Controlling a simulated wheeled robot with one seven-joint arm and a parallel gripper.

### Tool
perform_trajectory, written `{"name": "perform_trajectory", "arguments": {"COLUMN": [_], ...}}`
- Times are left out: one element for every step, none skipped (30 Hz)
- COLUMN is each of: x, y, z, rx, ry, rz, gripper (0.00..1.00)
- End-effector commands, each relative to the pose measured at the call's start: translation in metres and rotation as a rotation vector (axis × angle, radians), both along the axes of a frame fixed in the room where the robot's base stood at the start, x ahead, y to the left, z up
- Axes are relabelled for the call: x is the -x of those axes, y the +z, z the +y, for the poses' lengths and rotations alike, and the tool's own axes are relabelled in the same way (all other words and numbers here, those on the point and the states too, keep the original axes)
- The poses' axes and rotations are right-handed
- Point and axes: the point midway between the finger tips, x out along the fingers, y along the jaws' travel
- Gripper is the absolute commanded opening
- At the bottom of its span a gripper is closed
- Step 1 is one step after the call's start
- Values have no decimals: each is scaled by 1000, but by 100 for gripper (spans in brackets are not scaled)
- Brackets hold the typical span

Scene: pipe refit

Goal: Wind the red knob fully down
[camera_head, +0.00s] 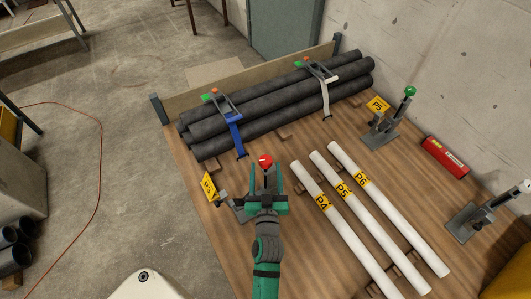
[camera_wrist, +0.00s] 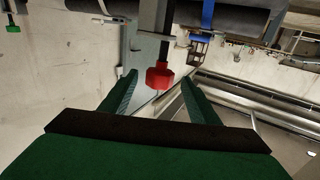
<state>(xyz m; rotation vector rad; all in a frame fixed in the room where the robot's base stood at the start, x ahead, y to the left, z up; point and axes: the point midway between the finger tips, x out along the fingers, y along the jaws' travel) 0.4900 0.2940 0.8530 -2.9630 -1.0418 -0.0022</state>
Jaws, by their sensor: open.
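The red knob (camera_head: 265,160) shows at the tip of my gripper in the head view. In the wrist view the red knob (camera_wrist: 160,76) sits on the end of a dark shaft, between and slightly beyond my two green fingers. My gripper (camera_wrist: 155,85) is open, with a finger on each side of the knob and gaps visible. In the head view my gripper (camera_head: 266,175) is over the wooden deck, by a grey stand (camera_head: 232,206) with a yellow tag (camera_head: 210,186). The stand's lower part is partly hidden by my arm.
Dark pipes (camera_head: 270,100) lie bundled under a blue strap (camera_head: 235,130) and a grey strap (camera_head: 325,98). White pipes (camera_head: 345,215) lie to the right. A green-knobbed stand (camera_head: 383,125), a red box (camera_head: 445,157) and another grey stand (camera_head: 470,220) stand further right.

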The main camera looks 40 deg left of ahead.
Motion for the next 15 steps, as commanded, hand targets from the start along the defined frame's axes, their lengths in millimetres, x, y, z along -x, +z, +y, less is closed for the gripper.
{"name": "perform_trajectory", "arguments": {"x": [-8, -12, -17, -21, -24, -29, -32, -35, -39, -42, -45, -48, -50, -52, -54], "y": [0, 0, 1, 1, 0, 1, 0, 0, 1, 0, 0, 0, 0, 0, 0], "z": [5, 8, 12, 15, 18, 22, 25, 28, 31, 33, 35, 37, 39, 40, 42], "rx": [-1, -1, -1, 0, 0, -1, 0, 0, -1, 0, 0, 0, 1, 1, 1], "ry": [-1, -2, -2, -2, -2, -1, -1, -1, -1, -1, -1, -2, -2, -2, -2], "rz": [-1, -1, -1, 0, 0, -1, 0, 0, -1, 0, 0, 0, -1, -1, 0], "gripper": [56, 56, 56, 56, 56, 56, 56, 56, 56, 56, 56, 56, 56, 56, 56]}}
